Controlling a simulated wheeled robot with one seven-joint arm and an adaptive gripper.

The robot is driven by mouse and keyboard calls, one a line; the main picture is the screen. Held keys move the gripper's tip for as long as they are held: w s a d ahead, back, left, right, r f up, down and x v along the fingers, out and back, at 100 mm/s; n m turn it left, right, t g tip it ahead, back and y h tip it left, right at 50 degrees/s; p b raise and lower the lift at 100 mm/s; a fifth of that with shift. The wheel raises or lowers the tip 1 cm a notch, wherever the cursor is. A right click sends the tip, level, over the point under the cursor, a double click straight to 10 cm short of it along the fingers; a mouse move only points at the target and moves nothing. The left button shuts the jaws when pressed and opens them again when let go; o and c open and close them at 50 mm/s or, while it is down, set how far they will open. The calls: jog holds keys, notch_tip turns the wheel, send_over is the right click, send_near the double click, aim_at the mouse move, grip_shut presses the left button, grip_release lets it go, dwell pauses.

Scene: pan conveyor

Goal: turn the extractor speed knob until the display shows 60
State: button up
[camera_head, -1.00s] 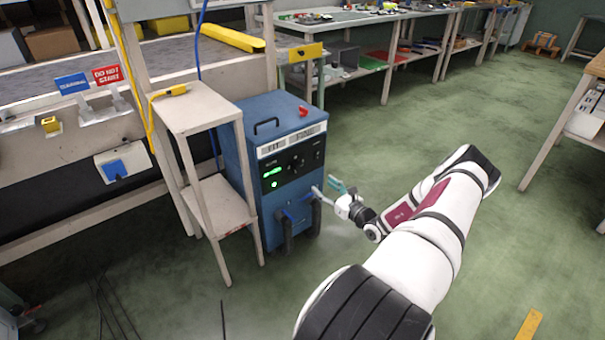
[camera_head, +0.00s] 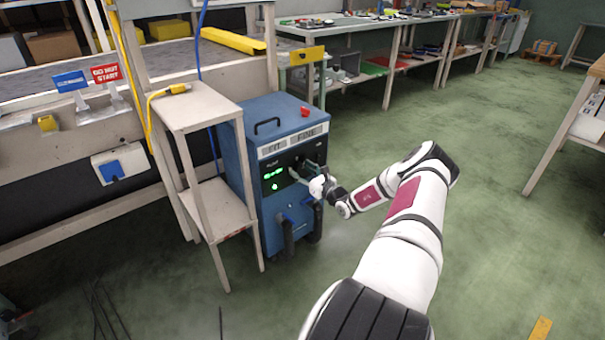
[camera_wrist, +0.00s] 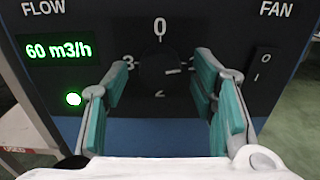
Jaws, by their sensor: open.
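The blue extractor cabinet (camera_head: 277,165) stands left of centre in the head view, with a black control panel at its front. In the wrist view the speed knob (camera_wrist: 160,72) is a dark round knob on a dial with marks 0, 3 and others. The green display (camera_wrist: 58,50) reads 60 m3/h. A green light (camera_wrist: 73,99) is lit below it. My gripper (camera_wrist: 160,88) is open, its teal-padded fingers on either side of the knob with gaps visible. In the head view my gripper (camera_head: 308,176) is at the panel.
A rocker switch (camera_wrist: 263,75) sits right of the dial under FAN. A red button (camera_head: 305,112) is on top of the cabinet. A small wooden stand (camera_head: 198,108) stands close on the left. The green floor on the right is open.

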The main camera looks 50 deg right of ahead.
jog(key=shift+c, duration=0.2)
jog(key=c, duration=1.1)
jog(key=shift+r, duration=0.1)
jog(key=shift+w+m+p, duration=0.1)
jog(key=shift+m+p, duration=0.2)
jog(key=shift+p, duration=0.05)
jog(key=o, duration=1.1)
jog(key=shift+o, duration=0.2)
jog(key=v, duration=1.2)
